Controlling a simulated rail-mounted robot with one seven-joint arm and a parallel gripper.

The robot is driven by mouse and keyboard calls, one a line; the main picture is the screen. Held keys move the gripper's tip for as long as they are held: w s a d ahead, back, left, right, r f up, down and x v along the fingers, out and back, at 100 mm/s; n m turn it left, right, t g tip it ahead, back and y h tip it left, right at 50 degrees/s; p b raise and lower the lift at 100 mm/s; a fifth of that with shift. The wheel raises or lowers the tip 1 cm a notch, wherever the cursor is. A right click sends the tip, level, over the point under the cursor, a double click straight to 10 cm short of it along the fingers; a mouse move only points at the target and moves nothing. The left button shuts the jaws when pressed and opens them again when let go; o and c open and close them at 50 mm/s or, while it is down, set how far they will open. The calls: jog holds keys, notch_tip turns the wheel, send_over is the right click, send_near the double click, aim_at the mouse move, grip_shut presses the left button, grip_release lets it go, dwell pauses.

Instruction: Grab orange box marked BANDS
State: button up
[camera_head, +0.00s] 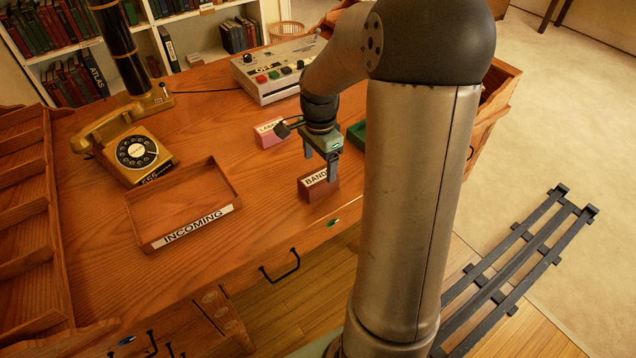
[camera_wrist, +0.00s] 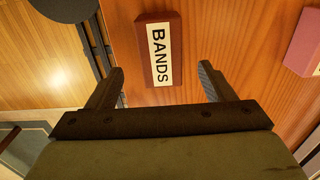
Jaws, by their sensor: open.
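The box marked BANDS (camera_head: 322,192) looks dark reddish-brown rather than orange, with a white label on top. It stands on the wooden desk near the front edge. My gripper (camera_head: 320,167) is open just above it, pointing down. In the wrist view the BANDS box (camera_wrist: 146,58) lies ahead of and between the two open fingers (camera_wrist: 162,70), with clear space to each finger. Nothing is held. In the head view the fingers partly overlap the box's far side, so I cannot tell the exact height gap.
A pink box with a partly hidden label (camera_head: 268,135) stands behind the gripper, and a green object (camera_head: 357,132) is partly hidden by my arm. The INCOMING tray (camera_head: 190,229) lies left, before a yellow telephone (camera_head: 132,152). A switch box (camera_head: 275,72) stands at the back.

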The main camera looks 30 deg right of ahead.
aim_at(319, 176)
jog(key=shift+f, duration=3.45)
jog(key=c, duration=1.1)
